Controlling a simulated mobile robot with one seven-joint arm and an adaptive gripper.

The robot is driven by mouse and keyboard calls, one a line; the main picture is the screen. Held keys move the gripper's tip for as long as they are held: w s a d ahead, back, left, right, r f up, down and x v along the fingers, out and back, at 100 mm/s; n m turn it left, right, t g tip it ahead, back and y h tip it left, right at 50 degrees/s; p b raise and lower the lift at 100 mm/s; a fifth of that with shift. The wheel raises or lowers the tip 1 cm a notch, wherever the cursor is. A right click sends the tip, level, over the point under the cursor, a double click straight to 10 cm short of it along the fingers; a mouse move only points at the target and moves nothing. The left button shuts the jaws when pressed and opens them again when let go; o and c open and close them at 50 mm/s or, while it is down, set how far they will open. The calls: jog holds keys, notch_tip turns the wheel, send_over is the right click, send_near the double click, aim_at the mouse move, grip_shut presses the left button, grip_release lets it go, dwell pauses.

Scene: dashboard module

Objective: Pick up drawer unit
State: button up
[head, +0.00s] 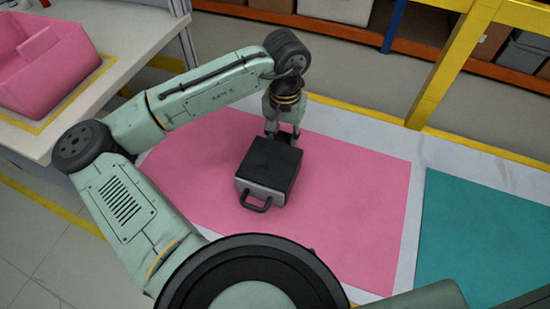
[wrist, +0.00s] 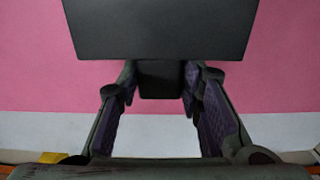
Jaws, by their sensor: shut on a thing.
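The drawer unit (head: 270,165) is a box with a black top, a grey front and a black loop handle facing my body. It is over the pink mat (head: 355,190), and I cannot tell whether it touches the mat or is slightly raised. My gripper (head: 283,134) is at its far side, pointing down. In the wrist view the dark top of the drawer unit (wrist: 160,28) fills the upper middle. My gripper (wrist: 160,80) is shut there on a dark narrow part that sticks out from the box's edge. The underside of the unit is hidden.
A teal mat (head: 485,240) lies to the right, past a pale strip. A pink bin (head: 45,65) stands on a white table (head: 110,75) at the upper left. A yellow frame (head: 445,70) and an orange shelf with boxes stand at the back. The pink mat around the unit is clear.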

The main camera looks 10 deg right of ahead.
grip_shut()
dwell(0.3)
